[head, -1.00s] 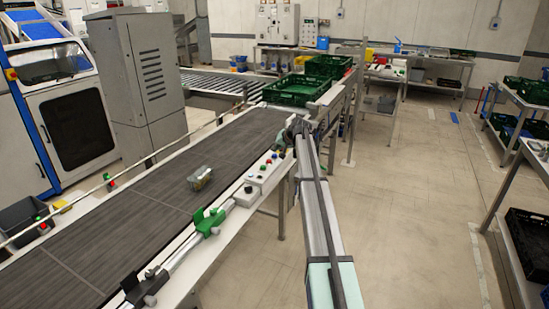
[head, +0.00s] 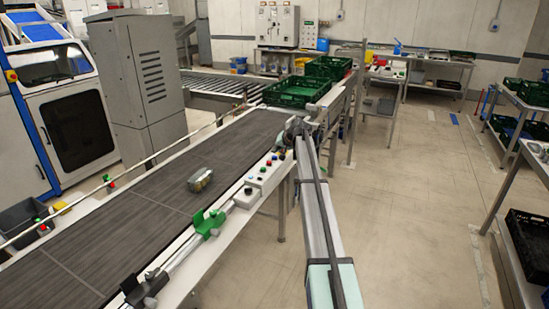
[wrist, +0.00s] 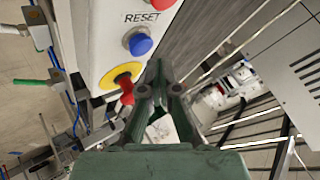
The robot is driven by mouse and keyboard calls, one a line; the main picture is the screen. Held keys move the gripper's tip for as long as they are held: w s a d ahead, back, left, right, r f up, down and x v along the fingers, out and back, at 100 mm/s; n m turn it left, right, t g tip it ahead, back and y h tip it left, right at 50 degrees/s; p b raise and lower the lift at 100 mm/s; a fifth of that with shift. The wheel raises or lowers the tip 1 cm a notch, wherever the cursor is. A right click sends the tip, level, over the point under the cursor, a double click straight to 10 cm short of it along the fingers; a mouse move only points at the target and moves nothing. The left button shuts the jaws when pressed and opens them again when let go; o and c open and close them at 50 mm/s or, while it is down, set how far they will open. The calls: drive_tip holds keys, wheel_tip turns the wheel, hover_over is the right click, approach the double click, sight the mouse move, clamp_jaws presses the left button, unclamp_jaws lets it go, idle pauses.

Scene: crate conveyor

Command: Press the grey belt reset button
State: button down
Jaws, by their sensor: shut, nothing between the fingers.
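The control box (head: 262,184) stands on the near edge of the conveyor, with several small buttons on top. In the wrist view, the white control box (wrist: 98,35) carries the printed word RESET beside a blue button (wrist: 140,43). A red button (wrist: 163,4) is at the top edge, and a red knob (wrist: 126,86) sits on a yellow disc. I cannot clearly pick out a grey button. My gripper (wrist: 157,66) is shut and empty, its tips close to the blue button in the picture. In the head view my gripper (head: 295,128) is beyond the box's far end.
The dark belt (head: 130,220) carries a clear package (head: 201,180). A green-ended bracket (head: 208,223) is on the near rail. Green crates (head: 295,91) stand at the far end. Open floor (head: 410,220) lies to the right.

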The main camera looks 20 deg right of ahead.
sight(276, 156)
drive_tip(key=shift+f, duration=0.1)
idle(0.3)
drive_tip(key=shift+f+b, duration=0.3)
drive_tip(key=shift+f, duration=0.5)
idle(0.8)
drive_tip(key=shift+r, duration=0.85)
drive_tip(key=shift+r, duration=0.15)
drive_tip(key=shift+r+p, duration=0.8)
drive_tip(key=shift+r, duration=1.6)
